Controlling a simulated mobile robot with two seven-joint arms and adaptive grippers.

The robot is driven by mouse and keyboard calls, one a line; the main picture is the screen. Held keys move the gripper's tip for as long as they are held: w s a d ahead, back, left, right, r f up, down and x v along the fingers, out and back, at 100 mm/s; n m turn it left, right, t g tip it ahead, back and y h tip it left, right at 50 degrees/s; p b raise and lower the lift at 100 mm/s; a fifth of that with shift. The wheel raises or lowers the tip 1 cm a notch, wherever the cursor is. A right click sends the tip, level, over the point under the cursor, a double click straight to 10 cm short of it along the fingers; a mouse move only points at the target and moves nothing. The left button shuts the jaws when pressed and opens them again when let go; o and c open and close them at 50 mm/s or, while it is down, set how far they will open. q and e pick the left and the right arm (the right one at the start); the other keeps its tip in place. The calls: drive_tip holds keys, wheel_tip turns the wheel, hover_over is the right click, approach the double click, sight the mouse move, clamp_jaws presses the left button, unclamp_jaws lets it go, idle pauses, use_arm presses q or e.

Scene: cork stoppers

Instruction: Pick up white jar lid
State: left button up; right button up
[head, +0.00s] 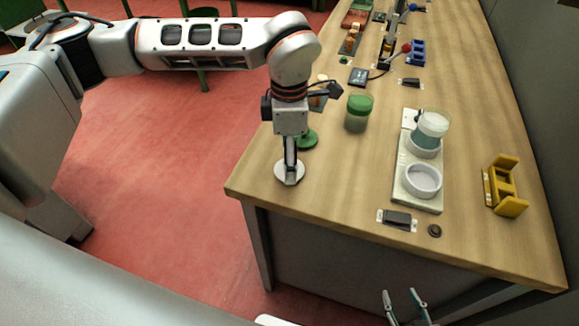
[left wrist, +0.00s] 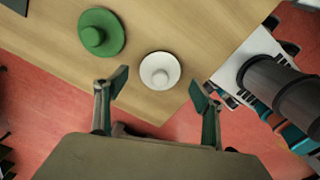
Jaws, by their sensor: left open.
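The white jar lid (head: 281,176) lies near the left front corner of the wooden table, its raised knob up. In the left wrist view the white jar lid (left wrist: 160,72) shows whole, just beyond the fingertips. My left gripper (head: 290,158) points down over the lid and partly hides it in the head view. In the left wrist view my left gripper (left wrist: 158,98) is open and empty, its two fingers wide apart. My right gripper (head: 406,298) is low at the bottom of the head view, in front of the table, its fingers apart and empty.
A green lid (head: 308,140) lies close behind the white one. A green-topped jar (head: 358,112) stands behind. A pale tray (head: 408,185) holds a jar (head: 432,128) and an open round dish (head: 422,180). A yellow holder (head: 504,187) stands at right. The table edge runs close to the lid.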

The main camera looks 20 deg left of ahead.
use_arm(q)
drive_tip(key=shift+f, duration=1.15)
drive_tip(key=c, duration=1)
drive_tip(key=shift+r, duration=0.1)
